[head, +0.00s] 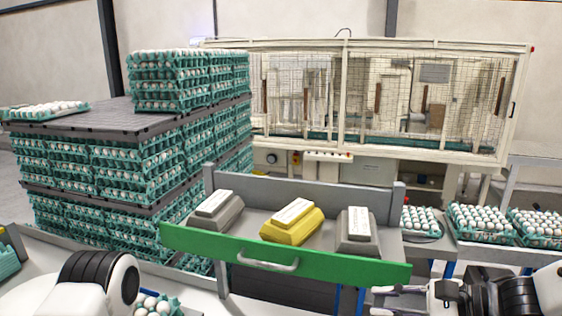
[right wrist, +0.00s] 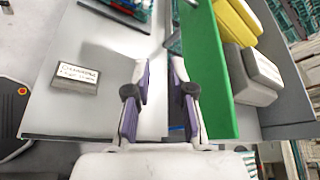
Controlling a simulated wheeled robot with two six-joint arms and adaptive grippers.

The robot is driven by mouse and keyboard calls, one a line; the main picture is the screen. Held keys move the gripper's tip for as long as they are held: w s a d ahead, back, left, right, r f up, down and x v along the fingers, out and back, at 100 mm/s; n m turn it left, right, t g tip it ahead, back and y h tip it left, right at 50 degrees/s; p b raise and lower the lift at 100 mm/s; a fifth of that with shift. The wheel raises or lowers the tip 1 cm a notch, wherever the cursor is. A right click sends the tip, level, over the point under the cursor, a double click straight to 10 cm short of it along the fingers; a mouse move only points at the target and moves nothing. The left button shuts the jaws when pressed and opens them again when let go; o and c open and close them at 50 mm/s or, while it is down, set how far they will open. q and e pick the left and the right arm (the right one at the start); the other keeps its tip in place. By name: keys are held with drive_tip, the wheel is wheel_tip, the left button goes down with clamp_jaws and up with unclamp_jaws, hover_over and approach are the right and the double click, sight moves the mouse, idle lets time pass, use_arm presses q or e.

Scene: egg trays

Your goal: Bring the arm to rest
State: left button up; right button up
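My right gripper (head: 378,300) is at the bottom right of the head view, in front of the green drawer front. In the right wrist view its two fingers (right wrist: 160,72) stand apart with nothing between them. The green front (right wrist: 207,70) is close beside the right finger there. My left arm comes in at the bottom left of the head view, but its gripper is not in view.
The green-fronted shelf (head: 350,268) holds grey egg cartons (head: 215,210) and a yellow carton (head: 292,222). A grey carton (right wrist: 75,78) lies on a white table (right wrist: 100,110). Stacked egg trays (head: 130,165) stand left; more trays (head: 482,226) stand right.

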drive_tip(key=s+f+n+g+h, duration=0.1)
drive_tip(key=s+f+n+h, duration=0.1)
drive_tip(key=f, duration=0.8)
drive_tip(key=s+d+f+n+g+h, duration=0.1)
drive_tip(key=s+f+n+h, duration=0.2)
drive_tip(key=f, duration=0.7)
drive_tip(key=s+d+f+n+g+h, duration=0.1)
drive_tip(key=s+f+n+h, duration=0.2)
drive_tip(key=s+f, duration=0.3)
wheel_tip(320, 180, down, 5)
drive_tip(key=shift+d+f+n+g, duration=0.1)
drive_tip(key=shift+n+g, duration=0.3)
drive_tip(key=shift+n, duration=0.5)
drive_tip(key=s+d+f+n+g+h, duration=0.35)
drive_tip(key=s+f+n, duration=0.3)
drive_tip(key=s, duration=0.65)
use_arm(q)
wheel_tip(320, 180, down, 16)
drive_tip(key=b, duration=1.5)
drive_tip(key=shift+w+a, duration=0.15)
drive_tip(key=shift+a, duration=0.1)
use_arm(e)
wheel_tip(320, 180, down, 16)
drive_tip(key=w, duration=0.1)
drive_tip(key=shift+d+r, duration=0.25)
